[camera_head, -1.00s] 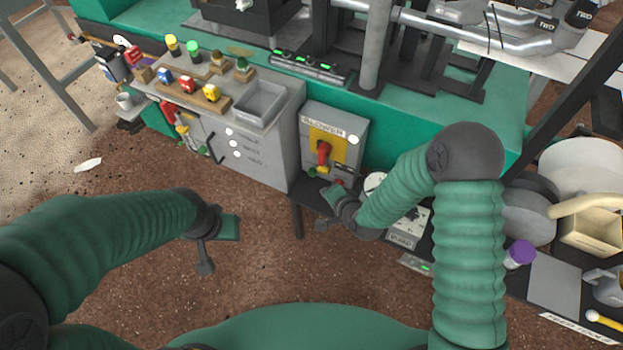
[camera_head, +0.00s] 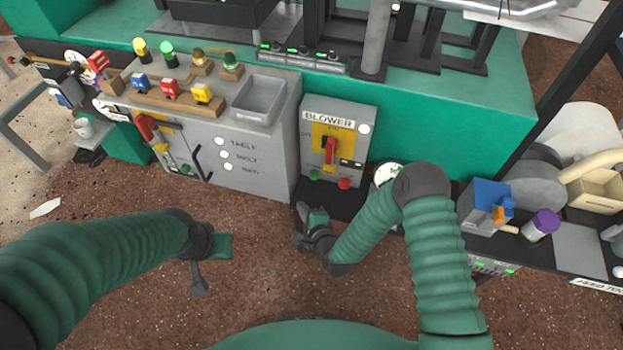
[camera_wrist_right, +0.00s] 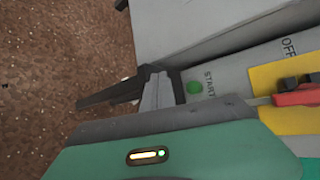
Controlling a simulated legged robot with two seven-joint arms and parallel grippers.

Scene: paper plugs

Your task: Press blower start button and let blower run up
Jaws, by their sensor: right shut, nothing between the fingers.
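The grey blower box (camera_head: 367,160) stands against the green machine, with a BLOWER label, a yellow plate and a red rotary handle (camera_head: 330,153). Below the plate are a green start button (camera_head: 314,175) and a red button (camera_head: 345,183). My right gripper (camera_head: 302,222) is shut and empty, in front of and below the box's lower left. In the right wrist view the green button (camera_wrist_right: 194,87), marked START, is just right of the dark fingers (camera_wrist_right: 150,90), apparently apart from them. My left gripper (camera_head: 210,265) is over the floor at left; its jaw state is unclear.
A grey cabinet (camera_head: 270,165) with coloured plugs and a tray on top stands left of the box. A dark shelf (camera_head: 545,262) with a blue box, a purple-capped jar and bins extends right. A round white gauge (camera_head: 388,174) is beside my right forearm. Brown floor is open in front.

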